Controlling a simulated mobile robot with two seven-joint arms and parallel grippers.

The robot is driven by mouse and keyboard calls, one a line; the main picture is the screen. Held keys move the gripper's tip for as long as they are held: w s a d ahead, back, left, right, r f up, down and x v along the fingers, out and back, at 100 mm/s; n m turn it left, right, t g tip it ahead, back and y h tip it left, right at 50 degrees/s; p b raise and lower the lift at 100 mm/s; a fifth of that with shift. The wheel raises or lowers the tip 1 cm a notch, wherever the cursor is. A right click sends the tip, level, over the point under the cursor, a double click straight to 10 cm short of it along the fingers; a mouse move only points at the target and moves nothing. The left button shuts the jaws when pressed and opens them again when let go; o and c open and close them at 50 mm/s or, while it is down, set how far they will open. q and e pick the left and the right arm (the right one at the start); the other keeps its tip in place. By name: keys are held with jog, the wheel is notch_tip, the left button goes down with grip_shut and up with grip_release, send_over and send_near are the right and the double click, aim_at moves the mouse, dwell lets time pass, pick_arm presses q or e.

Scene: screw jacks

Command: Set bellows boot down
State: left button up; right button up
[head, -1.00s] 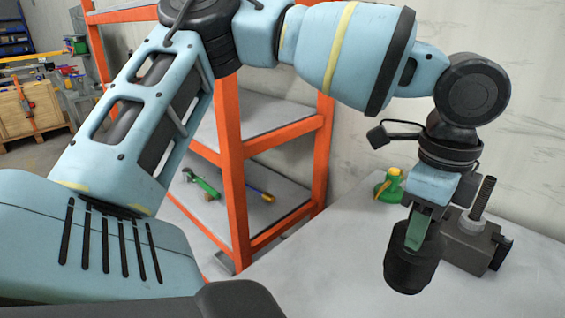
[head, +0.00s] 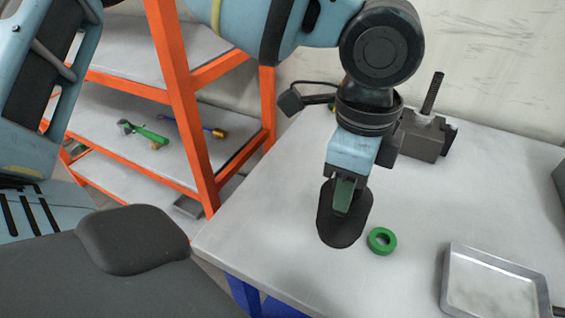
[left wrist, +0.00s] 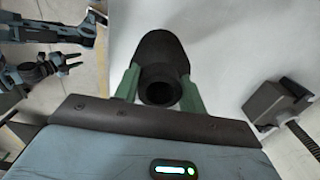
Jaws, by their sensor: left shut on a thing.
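The bellows boot (head: 340,232) is a black, rounded sleeve. My left gripper (head: 345,196) is shut on it, green fingers at its sides, pointing down over the table near its front-left edge. In the left wrist view the boot (left wrist: 160,55) sits between the two fingers (left wrist: 160,88), its round open end facing the camera. Whether its lower end touches the table cannot be told.
A green ring (head: 381,241) lies on the table (head: 260,215), just right of the boot. A metal tray (head: 446,285) is at the front right. A grey screw jack (head: 424,140) stands at the back. An orange shelf rack (head: 185,110) is left of the table. The table's middle right is clear.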

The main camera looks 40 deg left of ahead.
pick_arm(q)
jog(key=w+a+f+p, duration=0.1)
jog(key=w+a+f, duration=0.1)
jog(key=a, duration=0.5)
jog(key=w+a+f+p, duration=0.1)
jog(key=w+a+f, duration=0.2)
jog(key=a, duration=0.5)
jog(key=shift+w, duration=0.1)
jog(key=shift+f, duration=0.1)
jog(key=o, duration=1)
